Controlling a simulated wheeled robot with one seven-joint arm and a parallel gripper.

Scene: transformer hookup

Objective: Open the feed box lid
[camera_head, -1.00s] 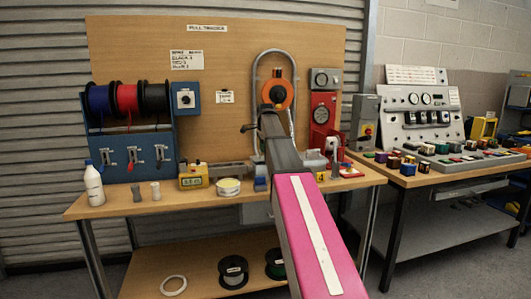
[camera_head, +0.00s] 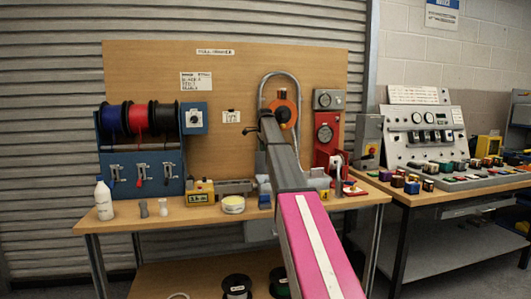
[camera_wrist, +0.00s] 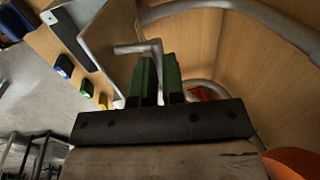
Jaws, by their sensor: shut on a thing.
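In the wrist view my gripper (camera_wrist: 160,78) has its two green fingers close together at a grey bent bar handle (camera_wrist: 138,48). The handle joins a flat grey-beige panel (camera_wrist: 108,38), which looks like the feed box lid and appears tilted in this view. The fingertips cover part of the handle, so the exact contact is hidden. In the head view my arm covers most of the feed box area on the bench, and I cannot make out the lid or the fingers there.
A grey conduit loop (camera_head: 263,92) rises in front of the wooden board (camera_head: 230,70). The bench (camera_head: 120,222) holds a white bottle (camera_head: 104,200), a yellow meter (camera_head: 200,193) and a tape roll (camera_head: 233,204). A red unit (camera_head: 327,130) stands right of my arm.

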